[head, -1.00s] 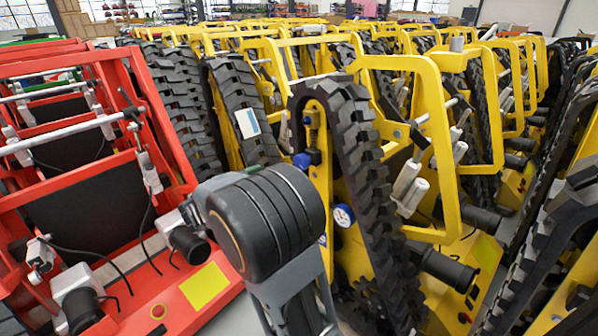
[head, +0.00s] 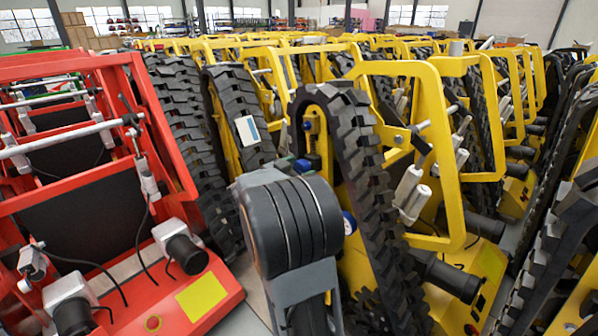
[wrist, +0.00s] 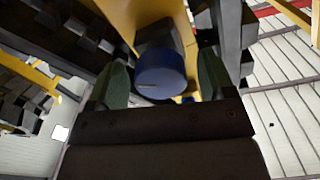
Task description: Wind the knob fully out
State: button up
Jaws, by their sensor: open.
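The blue knob (wrist: 161,76) sits in the middle of the wrist view, on a yellow carrier frame. A short light mark shows on its face. My gripper (wrist: 162,84) is open, with one dark green finger on each side of the knob. Whether the fingers touch it cannot be told; a gap shows on the left. In the head view the knob (head: 302,166) shows only in part, just above my black and grey arm joint. A bit of green, likely a finger, shows at its left. The rest of the gripper is hidden behind my arm.
The knob's yellow carrier (head: 355,185) has a black rubber track (head: 362,170) close on the right. A round gauge (head: 348,223) sits below the knob. Red carriers (head: 110,215) stand at left, and more yellow ones are packed behind.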

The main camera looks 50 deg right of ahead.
jog(key=c, duration=0.9)
jog(key=shift+c, duration=0.2)
jog(key=shift+n, duration=0.3)
